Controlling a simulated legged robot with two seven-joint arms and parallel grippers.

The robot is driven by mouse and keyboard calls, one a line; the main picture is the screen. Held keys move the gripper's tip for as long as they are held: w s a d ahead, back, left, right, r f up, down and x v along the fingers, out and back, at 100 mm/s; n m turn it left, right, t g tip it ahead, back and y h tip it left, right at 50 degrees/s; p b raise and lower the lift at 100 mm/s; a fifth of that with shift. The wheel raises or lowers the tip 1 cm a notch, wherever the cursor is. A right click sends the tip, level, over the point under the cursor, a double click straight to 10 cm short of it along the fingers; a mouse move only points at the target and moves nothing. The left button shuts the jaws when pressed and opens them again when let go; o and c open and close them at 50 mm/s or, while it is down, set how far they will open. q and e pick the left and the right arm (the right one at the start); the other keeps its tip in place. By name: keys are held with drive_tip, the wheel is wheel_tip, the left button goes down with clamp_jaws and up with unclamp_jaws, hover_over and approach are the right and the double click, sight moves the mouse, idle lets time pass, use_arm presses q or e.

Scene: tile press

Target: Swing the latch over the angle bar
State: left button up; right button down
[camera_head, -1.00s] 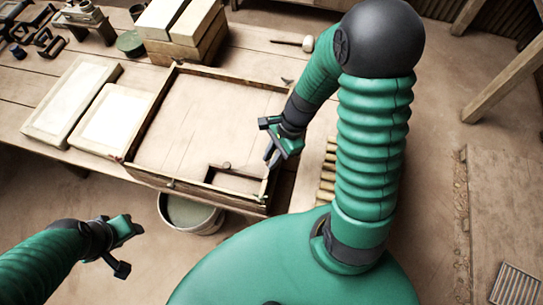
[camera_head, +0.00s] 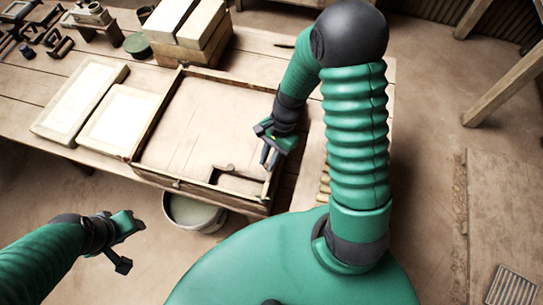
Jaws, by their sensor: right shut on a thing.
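The wooden frame (camera_head: 148,120) lies on the table, with a pale bed inside. A dark L-shaped angle bar (camera_head: 213,174) sits in its front right part. My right gripper (camera_head: 269,162) is over the frame's right side near the front corner, pointing down and shut on what seems to be the latch. A small pale piece (camera_head: 266,187) shows just below its fingertips; I cannot tell whether this is part of the latch. The fingers hide most of what they grip. My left gripper (camera_head: 129,245) is at the lower left, away from the table, with its jaws apart and empty.
Two pale tile slabs (camera_head: 77,102) lie left of the frame. Stacked blocks (camera_head: 205,38) stand behind it. A bucket (camera_head: 192,213) is on the floor under the table's front edge. Several small rods (camera_head: 324,185) lie right of the frame.

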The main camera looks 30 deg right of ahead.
drive_tip(key=n+p, duration=0.1)
drive_tip(key=a+n+g, duration=0.1)
drive_tip(key=shift+w+r+n+h+p, duration=0.2)
drive_tip(key=shift+w+n+h+p, duration=0.1)
drive_tip(key=shift+w+n+p, duration=0.1)
drive_tip(key=n, duration=0.1)
drive_tip(key=a+n+g+h+p, duration=0.1)
drive_tip(key=n, duration=0.1)
drive_tip(key=shift+w+a+n+p, duration=0.15)
drive_tip(key=shift+n+p, duration=0.15)
drive_tip(key=n, duration=0.1)
drive_tip(key=a+n+h+p, duration=0.1)
drive_tip(key=n, duration=0.1)
drive_tip(key=shift+a+f+n+g, duration=0.1)
drive_tip(key=shift+a+n+g, duration=0.05)
drive_tip(key=shift+n+g, duration=0.15)
drive_tip(key=shift+s+a+n+h+p, duration=0.15)
drive_tip(key=shift+a+n+h+p, duration=0.15)
drive_tip(key=shift+n, duration=0.55)
drive_tip(key=shift+s+a+n+h+p, duration=0.2)
drive_tip(key=shift+a+n+h, duration=0.2)
drive_tip(key=shift+n, duration=0.45)
drive_tip(key=shift+f, duration=0.1)
drive_tip(key=c, duration=1.3)
unclamp_jaws()
drive_tip(key=shift+g, duration=0.3)
drive_tip(key=shift+c, duration=0.2)
